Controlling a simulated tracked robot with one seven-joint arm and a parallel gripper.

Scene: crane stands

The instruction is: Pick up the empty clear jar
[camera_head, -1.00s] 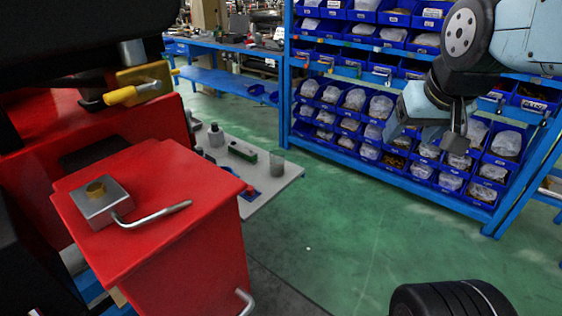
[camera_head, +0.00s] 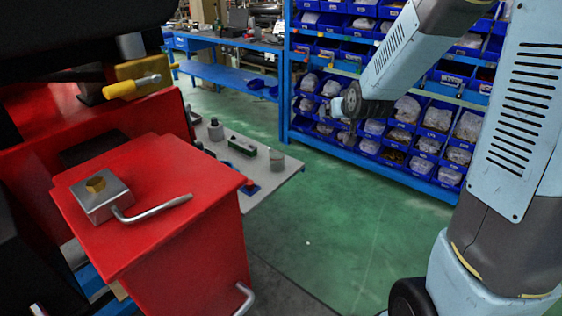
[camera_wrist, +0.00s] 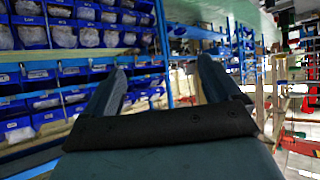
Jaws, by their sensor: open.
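A small translucent grey cylinder, which looks like the clear jar (camera_head: 276,161), stands upright near the right edge of a low grey table (camera_head: 284,178) in the head view. I cannot make out its contents. My gripper (camera_wrist: 161,68) is open and empty in the wrist view, with both fingers pointing away from the camera. In the head view the end of my arm is in the air in front of the shelf, above and to the right of the jar and apart from it. The jar is not discernible in the wrist view.
On the table beside the jar are a green block (camera_head: 243,147), a dark-topped bottle (camera_head: 215,130) and a small red and blue item (camera_head: 250,188). A red cabinet (camera_head: 160,215) stands in front. A blue shelf of bins (camera_head: 400,130) is behind. Green floor lies open between.

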